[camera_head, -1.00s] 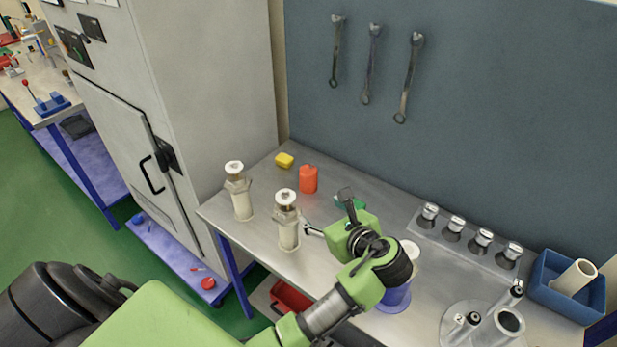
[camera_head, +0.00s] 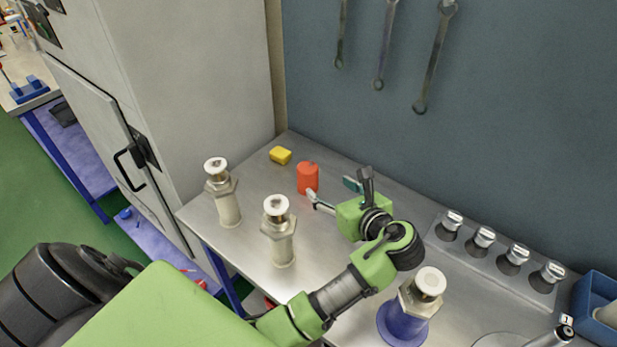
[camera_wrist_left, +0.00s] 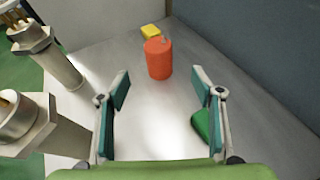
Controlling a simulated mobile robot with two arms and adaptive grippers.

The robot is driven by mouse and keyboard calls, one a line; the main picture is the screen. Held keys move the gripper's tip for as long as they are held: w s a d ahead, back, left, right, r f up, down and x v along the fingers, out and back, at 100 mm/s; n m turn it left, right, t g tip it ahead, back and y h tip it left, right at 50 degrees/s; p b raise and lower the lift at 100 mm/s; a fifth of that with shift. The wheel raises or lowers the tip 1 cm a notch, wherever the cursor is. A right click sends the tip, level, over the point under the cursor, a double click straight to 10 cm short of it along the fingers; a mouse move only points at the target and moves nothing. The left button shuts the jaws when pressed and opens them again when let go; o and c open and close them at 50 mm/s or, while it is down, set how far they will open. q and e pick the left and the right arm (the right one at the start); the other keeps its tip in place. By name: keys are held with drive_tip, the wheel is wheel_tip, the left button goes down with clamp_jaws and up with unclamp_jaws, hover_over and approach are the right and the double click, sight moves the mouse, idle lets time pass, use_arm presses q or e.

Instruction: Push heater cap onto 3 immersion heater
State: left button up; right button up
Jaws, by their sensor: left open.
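Two pale posts with hex collars and white round tops, which look like immersion heaters, stand on the bench, one at the left (camera_head: 226,205) and one nearer the middle (camera_head: 280,245). A similar one (camera_head: 419,292) stands in a blue base at the right. I cannot tell which is number 3. A red cylinder with a small nub (camera_head: 308,178), possibly the heater cap, stands upright at the back; it also shows in the left wrist view (camera_wrist_left: 158,60). My left gripper (camera_head: 335,193) is open and empty, its fingers (camera_wrist_left: 160,88) pointing toward the red cylinder, just short of it.
A yellow block (camera_head: 280,155) lies behind the red cylinder. A green block (camera_wrist_left: 201,125) lies near the right finger in the wrist view. A rack with several metal-topped pieces (camera_head: 487,262) and a blue bin (camera_head: 597,310) are at the right. Wrenches hang on the wall panel (camera_head: 520,110).

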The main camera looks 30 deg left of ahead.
sight(313, 180)
use_arm(q)
wheel_tip(313, 180, down, 2)
drive_tip(key=shift+b, duration=0.65)
drive_tip(key=x, duration=0.7)
drive_tip(key=shift+w+a+p, duration=0.1)
drive_tip(key=shift+a+p, duration=0.25)
drive_tip(key=shift+p, duration=0.05)
drive_tip(key=shift+w+a+f, duration=0.25)
drive_tip(key=shift+w+a, duration=0.05)
drive_tip(key=shift+a, duration=0.1)
drive_tip(key=shift+w+a, duration=0.1)
drive_tip(key=shift+a, duration=0.2)
drive_tip(key=p+x, duration=0.1)
drive_tip(key=x, duration=0.3)
drive_tip(key=shift+a+f, duration=0.1)
drive_tip(key=shift+a, duration=0.15)
use_arm(e)
drive_tip(key=shift+s+d, duration=0.25)
drive_tip(key=shift+s, duration=0.05)
drive_tip(key=shift+d, duration=0.15)
